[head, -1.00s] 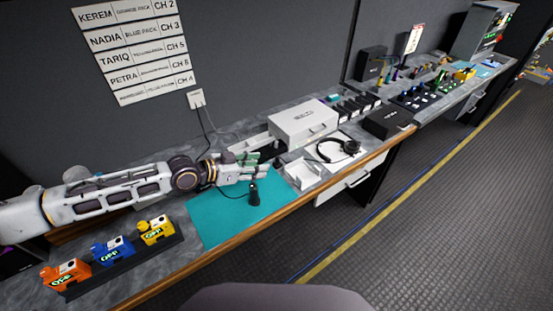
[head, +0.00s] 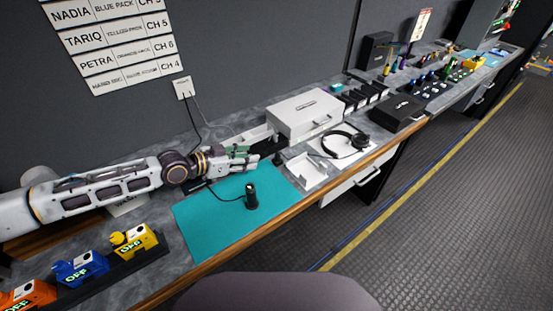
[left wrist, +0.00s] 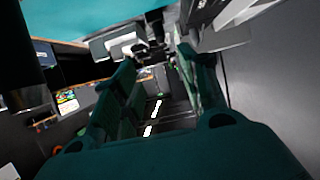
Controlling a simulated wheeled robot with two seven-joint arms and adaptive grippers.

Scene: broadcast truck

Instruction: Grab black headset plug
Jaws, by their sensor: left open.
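A black upright cylinder (head: 251,196) with a thin dark cable stands on the teal mat (head: 215,230). A small dark piece (head: 279,159) stands just past the mat's far right corner, close ahead of my left fingertips. I cannot tell which of the two is the headset plug. A black headset (head: 345,143) lies on a white sheet to the right. My left gripper (head: 246,157) is open and empty above the bench at the mat's far edge. In the left wrist view its green fingers (left wrist: 160,70) are apart, with a dark shape (left wrist: 155,25) beyond them. My right gripper is not in view.
A white case (head: 305,115) stands behind the gripper, and a white tray (head: 309,172) lies right of the mat. Orange, blue (head: 82,268) and yellow (head: 134,240) packs sit in a dark rack at front left. A black box (head: 398,113) is farther right.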

